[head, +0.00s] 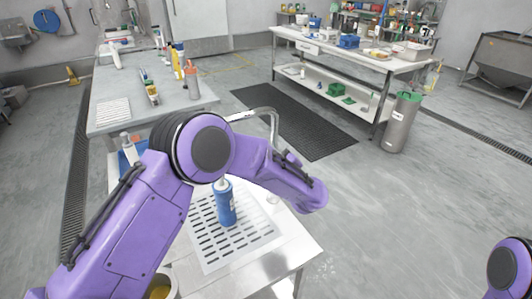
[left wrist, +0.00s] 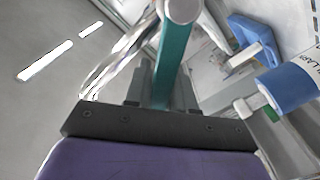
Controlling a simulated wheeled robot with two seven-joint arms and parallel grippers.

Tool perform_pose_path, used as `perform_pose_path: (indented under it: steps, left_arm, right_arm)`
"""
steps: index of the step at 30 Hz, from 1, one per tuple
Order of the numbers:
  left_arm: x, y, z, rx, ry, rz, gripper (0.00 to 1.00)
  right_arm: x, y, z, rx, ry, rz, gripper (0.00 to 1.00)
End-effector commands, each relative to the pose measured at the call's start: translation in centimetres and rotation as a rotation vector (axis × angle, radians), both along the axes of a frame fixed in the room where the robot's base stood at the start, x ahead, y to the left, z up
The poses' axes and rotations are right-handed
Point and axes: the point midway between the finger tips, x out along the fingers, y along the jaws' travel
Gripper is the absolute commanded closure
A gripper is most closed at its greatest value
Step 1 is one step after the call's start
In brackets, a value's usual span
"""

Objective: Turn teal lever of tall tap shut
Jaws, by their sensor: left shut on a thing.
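The teal lever (left wrist: 173,62) runs up the middle of the left wrist view, with a round metal end at the top. My left gripper (left wrist: 160,85) is shut on it, one dark finger on each side. The tall tap's curved chrome spout (left wrist: 112,58) shows just left of the lever, and also in the head view (head: 274,128) behind my left arm. In the head view my left arm hides the lever, and the left gripper cannot be made out. Only a purple part of my right arm shows at the lower right edge; its gripper is out of view.
A blue bottle (head: 226,206) stands on the perforated counter (head: 262,236) below my left arm; a blue bottle (left wrist: 292,84) also shows close to the lever in the left wrist view. A grey bin (head: 400,125) and a white workbench (head: 345,52) stand farther back.

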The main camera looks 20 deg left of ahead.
Motion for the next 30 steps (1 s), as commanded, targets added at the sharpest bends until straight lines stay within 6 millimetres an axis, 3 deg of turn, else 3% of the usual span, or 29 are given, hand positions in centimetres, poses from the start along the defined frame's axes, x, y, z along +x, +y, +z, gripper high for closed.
perform_pose_path:
  steps: [12,13,14,15,24,30]
  left_arm:
    - [0.0,-0.1,-0.1,0.004,0.006,-0.001,1.0]
    - [0.0,-0.1,-0.1,0.004,0.006,-0.001,0.67]
    - [0.0,-0.1,0.0,0.004,0.006,-0.001,0.57]
    - [0.0,-0.1,0.0,0.004,0.006,-0.001,0.55]
    - [0.0,0.0,-0.1,-0.007,-0.01,-0.002,0.55]
    - [-1.2,1.1,-2.7,-0.185,-0.23,0.003,0.55]
  right_arm:
    - [0.0,0.0,0.0,0.0,0.0,0.0,0.4]
    - [0.0,0.0,0.0,0.0,0.0,0.0,0.4]
    - [0.0,0.0,0.0,0.0,0.0,0.0,0.4]
    - [0.0,0.0,0.0,0.0,0.0,0.0,0.4]
    - [0.0,0.0,-0.2,0.0,0.0,0.0,0.4]
    - [0.0,0.0,-3.9,0.0,0.0,0.0,0.4]
